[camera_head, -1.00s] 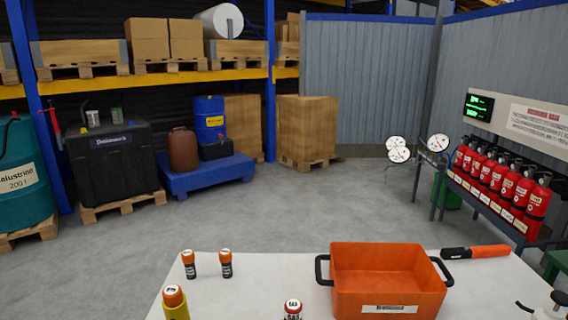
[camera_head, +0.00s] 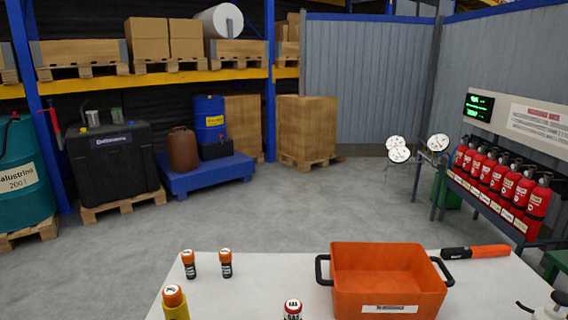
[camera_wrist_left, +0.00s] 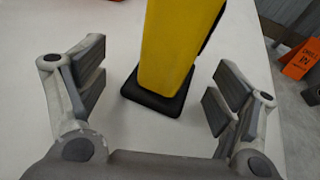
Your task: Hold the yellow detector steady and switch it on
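A yellow body with a black foot (camera_wrist_left: 180,45) stands upright on the white table in the left wrist view; its top is cut off by the frame. My left gripper (camera_wrist_left: 160,92) is open, with one finger pad on each side of that body's lower part and visible gaps on both sides. In the head view a yellow item with an orange top (camera_head: 176,306) is at the bottom left, partly cut off; I take it to be the detector. No switch can be made out.
A white bottle (camera_head: 552,308) is at the right edge.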

